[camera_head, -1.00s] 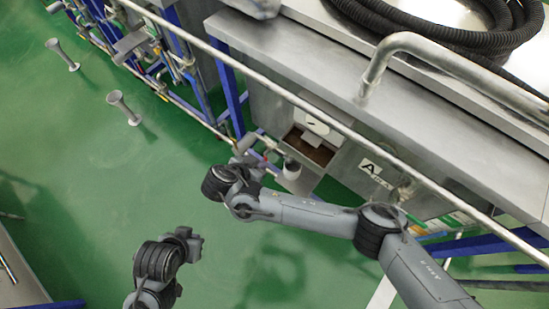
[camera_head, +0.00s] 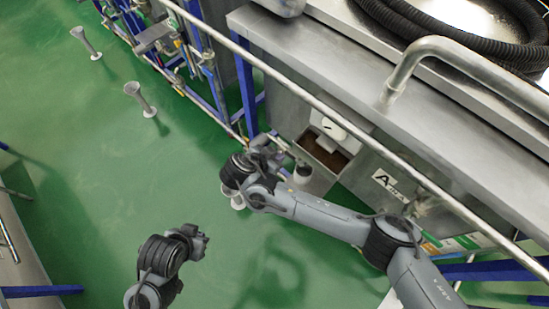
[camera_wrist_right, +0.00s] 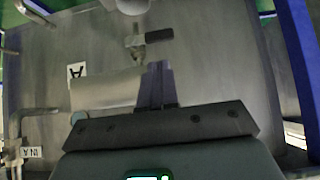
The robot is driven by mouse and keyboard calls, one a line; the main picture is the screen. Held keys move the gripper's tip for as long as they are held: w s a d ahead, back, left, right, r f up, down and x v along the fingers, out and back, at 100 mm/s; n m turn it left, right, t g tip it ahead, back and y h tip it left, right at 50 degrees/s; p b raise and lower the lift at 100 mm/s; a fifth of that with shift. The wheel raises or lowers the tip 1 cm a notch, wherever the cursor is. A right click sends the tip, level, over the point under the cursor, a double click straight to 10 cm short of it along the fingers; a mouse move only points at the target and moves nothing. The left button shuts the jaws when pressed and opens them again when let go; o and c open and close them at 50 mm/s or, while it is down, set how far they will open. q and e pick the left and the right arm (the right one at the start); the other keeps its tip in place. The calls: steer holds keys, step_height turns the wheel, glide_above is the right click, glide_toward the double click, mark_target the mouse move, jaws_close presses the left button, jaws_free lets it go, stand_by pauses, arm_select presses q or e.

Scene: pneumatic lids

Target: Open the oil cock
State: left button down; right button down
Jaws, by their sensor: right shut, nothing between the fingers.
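A small cock with a dark handle (camera_wrist_right: 158,34) shows on the grey metal wall in the right wrist view, near the top middle. My right gripper (camera_wrist_right: 156,68) is shut and empty, its fingers pointing at the wall just below the cock in that picture. I cannot tell whether they touch it. In the head view the right gripper (camera_head: 266,148) is by the tank's lower left side, and the cock there is hidden or too small to make out. My left gripper (camera_head: 200,240) hangs over the green floor, away from the tank; its fingers are not clear.
A steel tank (camera_head: 290,60) with a long rail (camera_head: 300,100) in front fills the right. A white cylinder (camera_head: 302,172) and an open box (camera_head: 325,152) are close to the right gripper. Blue frames and pipes stand behind.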

mark_target(290, 156)
steer(key=b+x, duration=0.2)
steer(key=x, duration=0.4)
steer(key=shift+d+f, duration=0.2)
steer(key=shift+w, duration=0.15)
